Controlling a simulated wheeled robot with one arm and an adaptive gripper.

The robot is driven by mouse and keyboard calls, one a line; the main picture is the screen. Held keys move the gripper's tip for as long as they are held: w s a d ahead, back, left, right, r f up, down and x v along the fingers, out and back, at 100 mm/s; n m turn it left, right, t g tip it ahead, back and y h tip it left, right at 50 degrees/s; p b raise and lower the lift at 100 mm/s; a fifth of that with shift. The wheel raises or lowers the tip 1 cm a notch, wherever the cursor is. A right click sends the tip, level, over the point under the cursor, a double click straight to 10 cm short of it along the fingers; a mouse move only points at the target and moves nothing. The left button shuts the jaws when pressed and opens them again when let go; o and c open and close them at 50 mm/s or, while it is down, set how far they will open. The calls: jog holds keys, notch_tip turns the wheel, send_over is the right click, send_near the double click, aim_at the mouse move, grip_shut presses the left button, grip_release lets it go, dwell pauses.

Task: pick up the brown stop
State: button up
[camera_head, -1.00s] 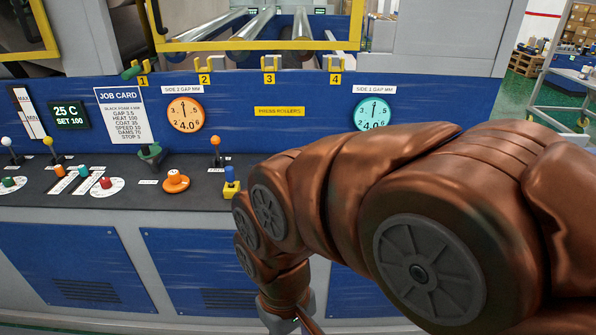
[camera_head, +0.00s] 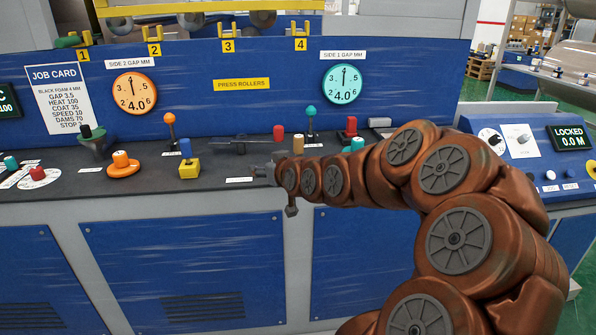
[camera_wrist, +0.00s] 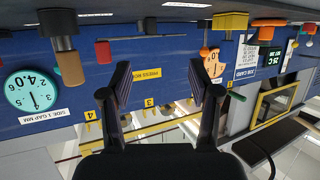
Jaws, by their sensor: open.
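A small brown cylinder (camera_head: 298,143), the likely brown stop, stands upright on the dark console top, just behind my arm's end. It also shows in the wrist view (camera_wrist: 70,68), upside down at the left, in front of or on a dark block. My gripper (camera_head: 266,172) is at the console's front part, left of and nearer than the brown cylinder. In the wrist view my gripper (camera_wrist: 160,80) has its two dark fingers spread with nothing between them. The brown cylinder is outside the fingers, to their left. My arm may hide the cylinder's base.
A red cylinder (camera_head: 279,132) stands close left of the brown one. The blue panel (camera_head: 242,60) rises behind.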

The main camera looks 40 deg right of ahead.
aim_at(300, 143)
jog(key=s+d+t+h+b, duration=0.1)
jog(key=d, duration=0.3)
jog(key=d+m+h+b, duration=0.1)
jog(key=d+h, duration=0.1)
jog(key=d, duration=0.2)
jog(key=s+d+r+m+t+h+b, duration=0.1)
jog(key=d, duration=0.3)
jog(key=shift+s+d+t, duration=0.15)
jog(key=shift+s+t, duration=0.15)
jog(key=shift+s, duration=0.05)
jog(key=shift+w+d, duration=0.25)
jog(key=shift+w, duration=0.25)
jog(key=shift+p+x, duration=0.35)
jog(key=shift+x, duration=2.9)
grip_shut()
